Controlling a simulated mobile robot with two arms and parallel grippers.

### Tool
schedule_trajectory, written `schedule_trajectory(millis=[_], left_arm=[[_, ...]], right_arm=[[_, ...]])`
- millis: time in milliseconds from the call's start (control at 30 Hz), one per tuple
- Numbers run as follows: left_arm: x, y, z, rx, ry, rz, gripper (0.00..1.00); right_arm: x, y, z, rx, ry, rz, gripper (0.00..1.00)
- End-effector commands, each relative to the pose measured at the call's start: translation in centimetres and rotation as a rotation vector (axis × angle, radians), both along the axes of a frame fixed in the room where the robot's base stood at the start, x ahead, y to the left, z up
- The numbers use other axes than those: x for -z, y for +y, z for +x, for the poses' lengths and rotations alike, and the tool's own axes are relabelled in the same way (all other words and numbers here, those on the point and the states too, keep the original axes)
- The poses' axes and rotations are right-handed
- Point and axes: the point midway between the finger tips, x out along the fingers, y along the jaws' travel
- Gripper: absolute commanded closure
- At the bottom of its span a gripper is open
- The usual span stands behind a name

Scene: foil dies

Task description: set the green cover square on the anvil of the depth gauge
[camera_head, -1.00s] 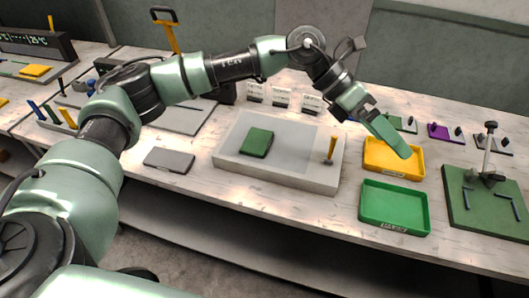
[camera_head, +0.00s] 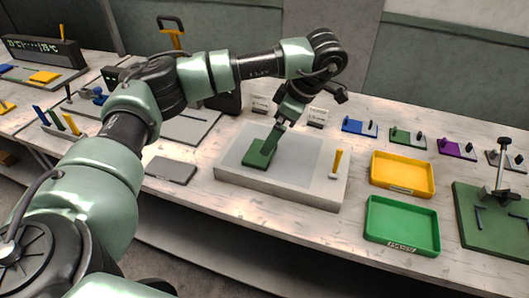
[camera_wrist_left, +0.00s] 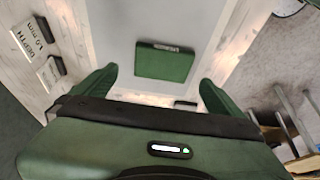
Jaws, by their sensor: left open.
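A green block (camera_head: 258,151), which looks like the green cover, lies flat on the pale slab (camera_head: 229,177) in the middle of the table. In the left wrist view the green block (camera_wrist_left: 165,62) has a small label on its far edge. My left gripper (camera_head: 272,146) points down above it. Its two fingers (camera_wrist_left: 158,76) are spread, one on each side of the block, and nothing is held. The far part of the block is partly hidden in the head view. A green base with a post (camera_head: 495,215), probably the depth gauge, stands at the far right. My right gripper is out of view.
A yellow-handled tool (camera_head: 337,163) stands on the slab's right part. A yellow tray (camera_head: 402,174) and a green tray (camera_head: 402,224) are to its right. A grey plate (camera_head: 171,169) lies left of the slab. Small coloured stands line the back.

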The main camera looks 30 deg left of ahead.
Motion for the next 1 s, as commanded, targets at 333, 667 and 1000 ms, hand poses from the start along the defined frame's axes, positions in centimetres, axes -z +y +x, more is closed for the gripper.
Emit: schedule_trajectory(millis=[333, 667, 1000], left_arm=[[3.8, 1.9, -0.9, -0.003, 0.006, -0.001, 0.00], [6.5, 2.9, -1.1, -0.001, 0.001, -0.003, 0.00], [6.4, 2.8, -1.0, -0.002, 0.000, -0.004, 0.56]], right_arm=[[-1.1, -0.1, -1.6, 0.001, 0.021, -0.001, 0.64], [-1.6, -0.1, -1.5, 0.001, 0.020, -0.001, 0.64], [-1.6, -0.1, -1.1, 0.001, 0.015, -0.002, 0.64]])
